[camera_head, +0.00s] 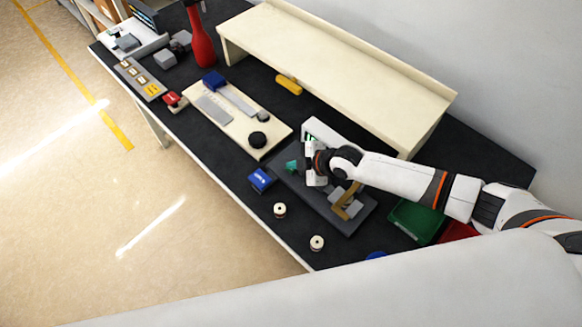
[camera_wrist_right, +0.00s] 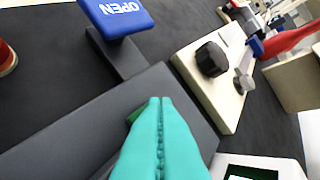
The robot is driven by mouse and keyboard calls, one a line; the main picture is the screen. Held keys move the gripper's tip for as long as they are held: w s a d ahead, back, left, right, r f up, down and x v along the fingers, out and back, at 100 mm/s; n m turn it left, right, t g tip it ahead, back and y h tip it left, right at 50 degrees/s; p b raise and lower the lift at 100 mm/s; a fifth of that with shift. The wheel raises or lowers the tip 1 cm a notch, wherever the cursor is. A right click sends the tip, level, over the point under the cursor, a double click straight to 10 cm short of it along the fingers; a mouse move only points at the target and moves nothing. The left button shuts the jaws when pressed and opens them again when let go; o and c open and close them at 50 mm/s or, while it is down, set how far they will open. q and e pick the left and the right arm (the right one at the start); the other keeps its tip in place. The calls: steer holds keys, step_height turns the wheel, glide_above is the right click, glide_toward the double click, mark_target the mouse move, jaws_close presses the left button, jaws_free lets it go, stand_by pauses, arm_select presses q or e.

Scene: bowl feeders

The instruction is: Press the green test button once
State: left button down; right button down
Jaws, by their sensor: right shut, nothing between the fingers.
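My right gripper (camera_head: 291,166) reaches in from the right over a dark grey base plate (camera_head: 362,219) on the bench. In the right wrist view its teal fingers (camera_wrist_right: 160,103) are shut together with nothing between them. A small dark green piece (camera_wrist_right: 134,115), probably the green test button, peeks out beside the left fingertip on the grey plate (camera_wrist_right: 60,133). The fingers hide most of it, so I cannot tell whether they touch it. In the head view the gripper hides it. My left gripper is not in view.
A blue "OPEN" block (camera_wrist_right: 116,16) stands near the plate, also in the head view (camera_head: 261,179). A cream board with a black knob (camera_head: 257,140) lies to the left. A white-framed unit (camera_head: 326,132) is behind the gripper. Two spools (camera_head: 280,210) and a green bin (camera_head: 414,220) sit nearby.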

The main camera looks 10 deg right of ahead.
mark_target(295, 171)
steer(key=shift+f+b, duration=0.35)
steer(key=shift+f, duration=0.05)
stand_by(0.4)
steer(key=shift+r, duration=0.15)
steer(key=shift+r+p, duration=0.7)
step_height(295, 171, up, 5)
steer(key=p, duration=0.4)
stand_by(0.5)
stand_by(0.5)
